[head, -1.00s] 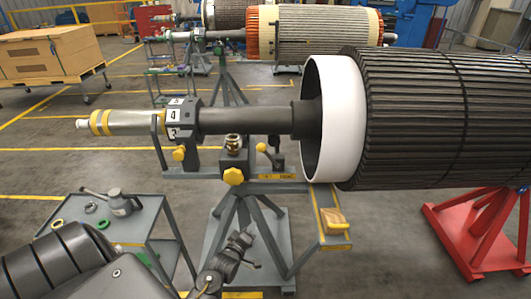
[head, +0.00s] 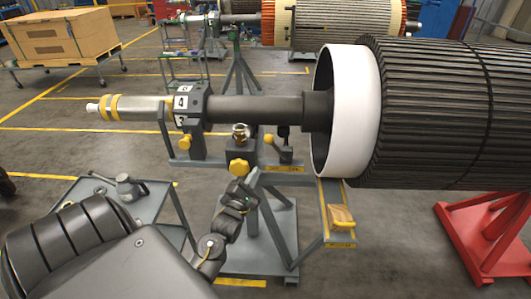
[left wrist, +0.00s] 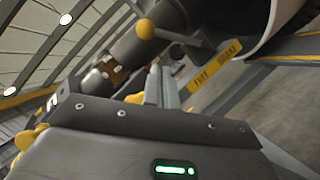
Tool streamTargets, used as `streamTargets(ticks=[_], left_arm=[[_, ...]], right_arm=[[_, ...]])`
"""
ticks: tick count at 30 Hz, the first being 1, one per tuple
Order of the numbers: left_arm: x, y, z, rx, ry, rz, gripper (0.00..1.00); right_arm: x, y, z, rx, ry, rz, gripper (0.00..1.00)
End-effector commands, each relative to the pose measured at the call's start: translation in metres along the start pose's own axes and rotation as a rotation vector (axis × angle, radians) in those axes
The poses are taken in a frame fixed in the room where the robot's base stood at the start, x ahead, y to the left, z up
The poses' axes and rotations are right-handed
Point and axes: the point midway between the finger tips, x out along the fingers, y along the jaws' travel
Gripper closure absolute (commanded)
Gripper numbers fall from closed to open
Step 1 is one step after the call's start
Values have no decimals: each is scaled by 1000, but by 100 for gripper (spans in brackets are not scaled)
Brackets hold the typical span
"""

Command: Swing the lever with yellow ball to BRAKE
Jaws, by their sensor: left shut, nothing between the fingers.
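The lever with the yellow ball (head: 268,138) sits on the stand's crossbar, right of the brass fitting. Its ball points up and left of its pivot in the head view. In the left wrist view the yellow ball (left wrist: 145,28) is at the top, its arm running right. A yellow label strip (left wrist: 216,64) below it reads FREE on the left and BRAKE on the right; the ball is toward the FREE side. My left gripper (head: 248,180) is shut and empty, in front of and below the lever, apart from it. My right gripper is not in view.
A large yellow knob (head: 238,167) and a brass fitting (head: 240,132) stand close left of the lever. The rotor shaft (head: 255,108) runs just behind, with the white ring (head: 352,110) to the right. A grey cart (head: 165,195) stands at lower left.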

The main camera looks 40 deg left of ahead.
Motion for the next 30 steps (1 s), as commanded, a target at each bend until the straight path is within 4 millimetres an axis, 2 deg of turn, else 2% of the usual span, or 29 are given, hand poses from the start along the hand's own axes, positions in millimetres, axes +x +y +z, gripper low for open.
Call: streamTargets(ticks=[5,15,19,24,30], left_arm=[[11,1,1,0,-1,0,100],[68,2,2,2,-1,-1,100],[86,1,1,2,0,0,100],[98,0,1,1,-1,-1,100],[101,-1,1,1,-1,-1,100]], right_arm=[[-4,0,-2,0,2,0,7],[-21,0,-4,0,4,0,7],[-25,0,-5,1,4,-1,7],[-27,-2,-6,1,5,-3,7],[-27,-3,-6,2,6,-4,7]])
